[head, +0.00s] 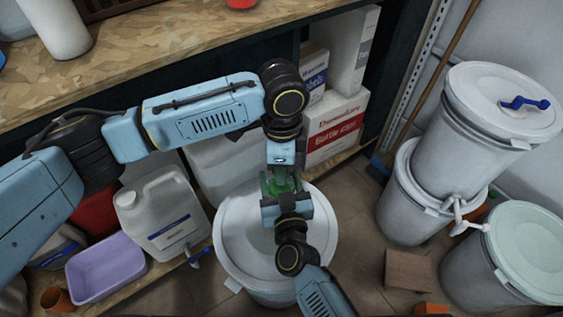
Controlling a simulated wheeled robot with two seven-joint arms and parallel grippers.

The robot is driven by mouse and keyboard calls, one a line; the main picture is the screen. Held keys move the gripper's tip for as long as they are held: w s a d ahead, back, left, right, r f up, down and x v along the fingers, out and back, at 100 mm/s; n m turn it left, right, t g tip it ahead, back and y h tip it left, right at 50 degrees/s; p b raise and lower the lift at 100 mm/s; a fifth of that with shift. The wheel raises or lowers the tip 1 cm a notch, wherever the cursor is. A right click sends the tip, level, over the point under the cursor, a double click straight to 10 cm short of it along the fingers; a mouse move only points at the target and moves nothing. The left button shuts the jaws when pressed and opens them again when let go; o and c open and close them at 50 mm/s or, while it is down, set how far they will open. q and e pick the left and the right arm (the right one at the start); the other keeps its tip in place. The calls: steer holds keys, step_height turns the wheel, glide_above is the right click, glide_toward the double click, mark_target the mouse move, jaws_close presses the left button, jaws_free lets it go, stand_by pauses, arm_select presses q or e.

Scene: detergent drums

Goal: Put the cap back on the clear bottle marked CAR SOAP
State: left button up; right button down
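A small green, partly see-through object (279,187) shows between my two grippers, above the white drum's lid. It may be the clear bottle with green liquid, but no CAR SOAP label can be read and I cannot make out a cap. My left gripper (281,172) points down from above at its far side. My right gripper (284,192) reaches it from the near side. The grippers are very close together and hide much of the object. I cannot tell whether either one is shut on it.
A lidded white drum (233,238) stands below the grippers. A white jug (165,212) and purple tub (105,268) are at left. Stacked drums (490,115) and a green-lidded drum (530,245) stand at right. A wooden worktop (150,50) crosses the back. Boxes (336,128) sit behind.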

arm_select(q)
steer(key=shift+o, duration=1.4)
steer(key=shift+r, duration=0.1)
step_height(320, 180, up, 12)
arm_select(e)
steer(key=shift+c, duration=1.8)
jaws_free()
arm_select(q)
step_height(320, 180, up, 3)
steer(key=p, duration=0.3)
steer(key=shift+r+p, duration=0.2)
steer(key=shift+p, duration=0.15)
arm_select(e)
steer(key=s+d, duration=0.2)
steer(key=s, duration=1.1)
steer(key=shift+d, duration=0.3)
